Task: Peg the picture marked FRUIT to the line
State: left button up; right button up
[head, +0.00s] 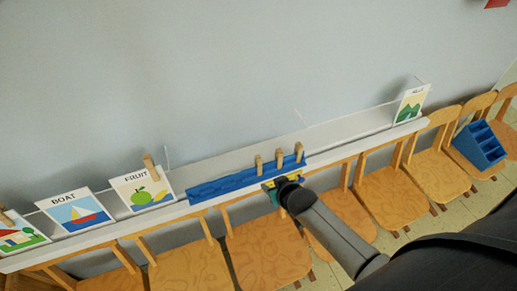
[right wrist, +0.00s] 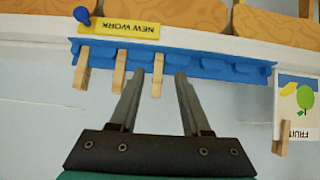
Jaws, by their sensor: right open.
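The FRUIT picture (head: 145,193), a white card with a green apple, stands at the white ledge. A wooden peg (head: 149,162) sits at its top edge. Both also show in the right wrist view, the card (right wrist: 297,103) and its peg (right wrist: 281,135). I cannot clearly make out a line through the peg. A blue rack (head: 225,186) on the ledge holds three upright wooden pegs (head: 279,159). My right gripper (right wrist: 160,73) is open at the rack, with one peg (right wrist: 157,78) between its fingers, apparently not clamped. My left gripper is out of view.
The BOAT picture (head: 75,213) and a house picture (head: 20,237) stand left of FRUIT. A hills picture (head: 411,106) is at the ledge's far right. Wooden chairs (head: 265,250) line the ledge; a blue caddy (head: 480,146) sits on one.

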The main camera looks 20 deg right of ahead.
jog(key=p, duration=0.1)
send_near(260, 162)
jog(key=shift+t, duration=0.4)
jog(key=b+x, duration=0.5)
jog(key=x, duration=0.2)
jog(key=b+x, duration=0.3)
jog(key=shift+f+b, duration=0.35)
jog(key=shift+f, duration=0.2)
pick_arm(q)
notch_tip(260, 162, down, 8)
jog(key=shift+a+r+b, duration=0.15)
jog(key=shift+b, duration=0.3)
pick_arm(e)
jog(key=shift+w+f, duration=0.2)
jog(key=shift+w, duration=0.25)
jog(key=shift+c, duration=0.4)
grip_shut()
jog(key=shift+r+p, duration=3.15)
jog(key=shift+p, duration=0.25)
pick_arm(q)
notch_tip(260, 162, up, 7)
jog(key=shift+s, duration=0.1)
